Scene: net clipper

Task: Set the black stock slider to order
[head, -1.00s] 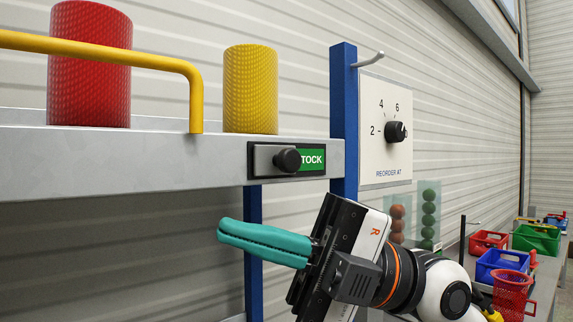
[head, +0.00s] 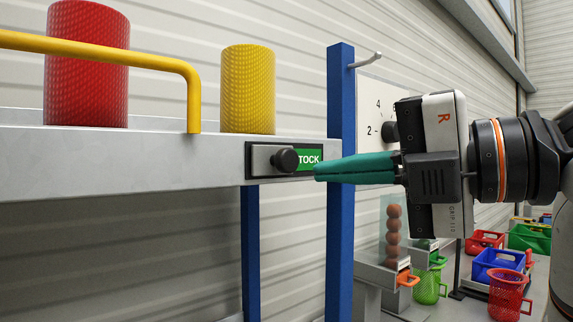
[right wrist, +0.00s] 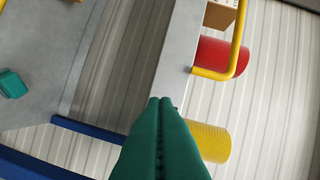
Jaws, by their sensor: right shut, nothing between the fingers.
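The black stock slider (head: 286,160) is a round knob on a dark plate on the front edge of the grey shelf. In the right wrist view the shut fingers (right wrist: 160,101) point at the shelf edge and hide the slider. My left gripper is not in view.
A blue post (head: 341,240) rises right of the slider. The reorder dial (head: 389,131) is partly hidden by my gripper. Coloured baskets stand at the lower right.

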